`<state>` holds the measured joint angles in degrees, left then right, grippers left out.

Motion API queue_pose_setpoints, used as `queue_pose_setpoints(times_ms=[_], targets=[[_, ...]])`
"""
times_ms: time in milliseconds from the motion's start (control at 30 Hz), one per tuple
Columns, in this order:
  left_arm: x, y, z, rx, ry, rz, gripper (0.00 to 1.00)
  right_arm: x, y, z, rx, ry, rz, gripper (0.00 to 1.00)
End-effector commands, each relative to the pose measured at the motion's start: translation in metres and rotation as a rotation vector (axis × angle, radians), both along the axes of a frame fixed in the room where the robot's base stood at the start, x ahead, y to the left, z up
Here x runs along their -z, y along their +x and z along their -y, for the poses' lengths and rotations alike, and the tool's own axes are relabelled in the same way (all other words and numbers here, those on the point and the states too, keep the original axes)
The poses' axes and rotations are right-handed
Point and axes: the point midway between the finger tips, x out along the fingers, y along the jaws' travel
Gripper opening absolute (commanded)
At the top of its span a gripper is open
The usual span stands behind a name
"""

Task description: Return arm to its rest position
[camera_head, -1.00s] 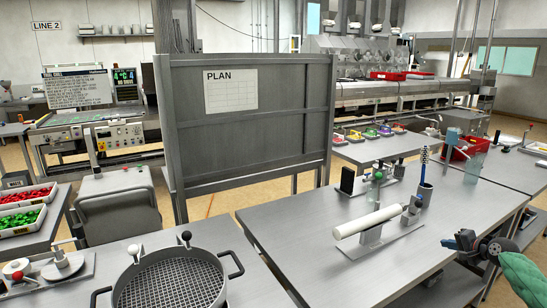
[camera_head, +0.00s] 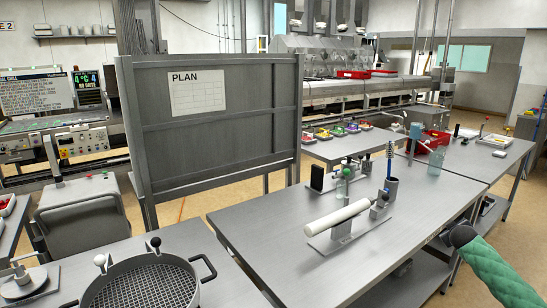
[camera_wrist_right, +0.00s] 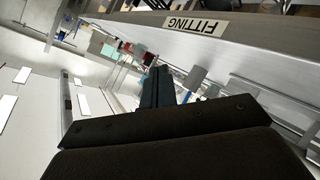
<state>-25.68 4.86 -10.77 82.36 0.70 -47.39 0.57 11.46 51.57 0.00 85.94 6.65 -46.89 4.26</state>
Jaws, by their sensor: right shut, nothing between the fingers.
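My right arm (camera_head: 493,271), in a green quilted sleeve, comes in from the lower right of the head view. Its dark wrist end (camera_head: 461,236) is beside the right edge of the central steel table and apart from the things on it. The fingers cannot be made out there. In the right wrist view my right gripper (camera_wrist_right: 158,84) shows as dark fingers close together, shut and empty. The wrist view is tilted, with a steel edge labelled FITTING (camera_wrist_right: 195,24) across its top. My left gripper is not in view.
The central steel table (camera_head: 270,222) holds a white roller on a stand (camera_head: 337,216), a grey cup with a blue brush (camera_head: 391,185) and a black block (camera_head: 317,177). A round mesh sieve (camera_head: 145,288) is at the front left. Floor shows to the right of my arm.

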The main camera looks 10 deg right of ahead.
Motion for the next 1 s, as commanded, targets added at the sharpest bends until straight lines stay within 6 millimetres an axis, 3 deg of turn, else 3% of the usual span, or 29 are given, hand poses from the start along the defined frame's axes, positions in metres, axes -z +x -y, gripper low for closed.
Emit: queue_pose_setpoints(times_ms=[167,200,467,667,1000], targets=[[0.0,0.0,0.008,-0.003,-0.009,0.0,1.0,-0.009,-0.004,0.011,-0.003,-0.161,-0.055,0.0],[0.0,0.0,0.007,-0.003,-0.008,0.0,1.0,0.006,-0.005,0.004,-0.007,-0.143,-0.064,0.0],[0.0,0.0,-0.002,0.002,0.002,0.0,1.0,0.072,-0.016,-0.025,-0.025,-0.088,-0.113,0.0],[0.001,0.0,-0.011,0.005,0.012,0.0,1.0,0.144,-0.033,-0.06,-0.044,-0.031,-0.17,0.0],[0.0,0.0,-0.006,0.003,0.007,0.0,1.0,0.311,-0.099,-0.16,-0.083,0.115,-0.312,0.0]])
